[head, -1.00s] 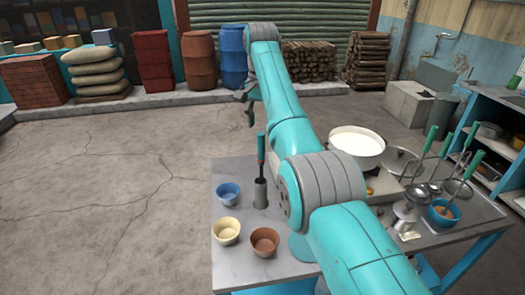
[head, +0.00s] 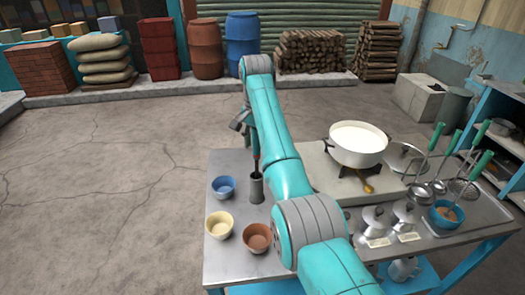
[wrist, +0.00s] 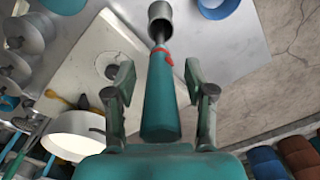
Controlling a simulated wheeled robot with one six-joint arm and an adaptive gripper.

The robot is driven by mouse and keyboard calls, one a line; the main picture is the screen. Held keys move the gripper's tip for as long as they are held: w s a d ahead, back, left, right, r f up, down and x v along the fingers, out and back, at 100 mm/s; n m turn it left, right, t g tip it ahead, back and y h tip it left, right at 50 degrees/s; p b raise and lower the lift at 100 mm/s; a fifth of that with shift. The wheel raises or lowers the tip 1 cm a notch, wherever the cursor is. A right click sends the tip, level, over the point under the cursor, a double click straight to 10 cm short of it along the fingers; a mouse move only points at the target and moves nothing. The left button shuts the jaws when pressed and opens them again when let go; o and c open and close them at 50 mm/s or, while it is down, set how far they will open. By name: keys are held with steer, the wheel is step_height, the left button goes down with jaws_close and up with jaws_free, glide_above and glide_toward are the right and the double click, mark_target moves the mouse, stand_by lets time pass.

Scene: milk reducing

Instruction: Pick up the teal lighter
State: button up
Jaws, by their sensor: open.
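The teal lighter (wrist: 161,95) has a red trigger and a thin metal shaft. It stands shaft-down in a grey metal cup (wrist: 160,22), which is also in the head view (head: 256,188) on the table's left part. My gripper (wrist: 157,74) is open in the wrist view, with one finger on each side of the lighter's handle. Gaps show between the handle and both fingers. In the head view my gripper (head: 242,120) is above the cup, and my arm stands close beside the lighter, of which only a little shows.
Blue (head: 223,187), cream (head: 219,224) and brown (head: 257,238) bowls stand near the cup. A white pot (head: 358,147) of milk is on a stove right of my arm. Ladles and strainers with green handles are at the right. Floor left of the table (head: 215,265) is clear.

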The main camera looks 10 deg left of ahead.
steer(key=shift+a+f, duration=0.1)
steer(key=shift+f, duration=0.2)
jaws_close()
steer(key=shift+r, duration=0.15)
